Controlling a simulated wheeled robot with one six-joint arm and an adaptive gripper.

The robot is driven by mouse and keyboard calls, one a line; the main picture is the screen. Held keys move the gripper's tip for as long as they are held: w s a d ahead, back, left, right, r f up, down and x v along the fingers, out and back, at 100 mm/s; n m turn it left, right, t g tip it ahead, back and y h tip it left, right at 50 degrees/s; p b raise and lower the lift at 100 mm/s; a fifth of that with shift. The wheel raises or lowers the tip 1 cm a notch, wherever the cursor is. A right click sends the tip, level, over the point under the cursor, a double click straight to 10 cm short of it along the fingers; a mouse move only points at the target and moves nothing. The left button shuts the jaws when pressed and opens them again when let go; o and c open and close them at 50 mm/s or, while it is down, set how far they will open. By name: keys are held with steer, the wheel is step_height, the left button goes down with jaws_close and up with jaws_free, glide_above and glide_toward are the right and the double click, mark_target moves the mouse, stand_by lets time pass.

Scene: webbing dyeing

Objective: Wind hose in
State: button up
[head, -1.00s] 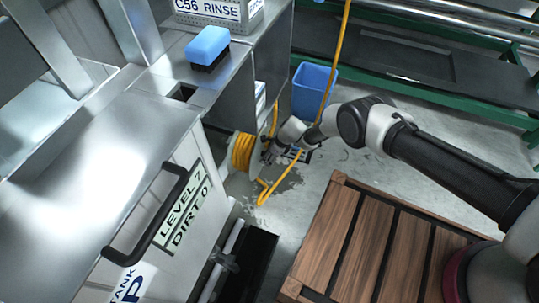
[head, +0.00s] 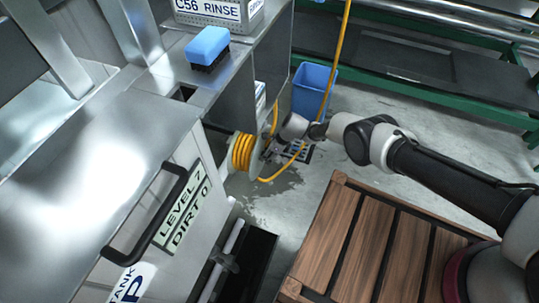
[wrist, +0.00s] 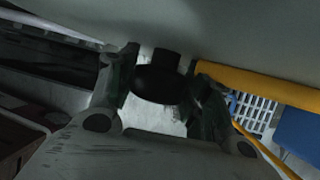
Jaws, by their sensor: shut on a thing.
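The yellow hose is coiled on a reel (head: 257,152) on the side of the steel tank unit. The wound hose (head: 241,152) shows as several turns, and its free run (head: 341,50) passes up behind my arm and out of the top of the view. A short slack bend (head: 278,175) hangs below the reel. My gripper (head: 270,150) is at the reel's outer face. In the wrist view its fingers (wrist: 160,90) are closed around the reel's black crank knob (wrist: 160,84). The hose (wrist: 258,85) crosses close by on the right. My arm partly hides the crank.
A blue bin (head: 313,90) stands behind my gripper, with a floor grate (head: 305,153) nearby. A wooden slatted platform (head: 345,240) is at front right. A blue brush (head: 207,46) lies on the steel ledge. Wet floor (head: 285,190) lies below the reel.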

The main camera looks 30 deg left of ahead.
steer(key=shift+d, duration=0.2)
stand_by(0.3)
steer(key=o, duration=1)
steer(key=shift+d, duration=0.1)
steer(key=shift+w+r, duration=0.1)
steer(key=shift+r, duration=0.1)
steer(key=shift+w+r, duration=0.15)
steer(key=shift+r, duration=0.5)
steer(key=v, duration=1)
steer(key=shift+d+r, duration=0.15)
steer(key=shift+d, duration=0.1)
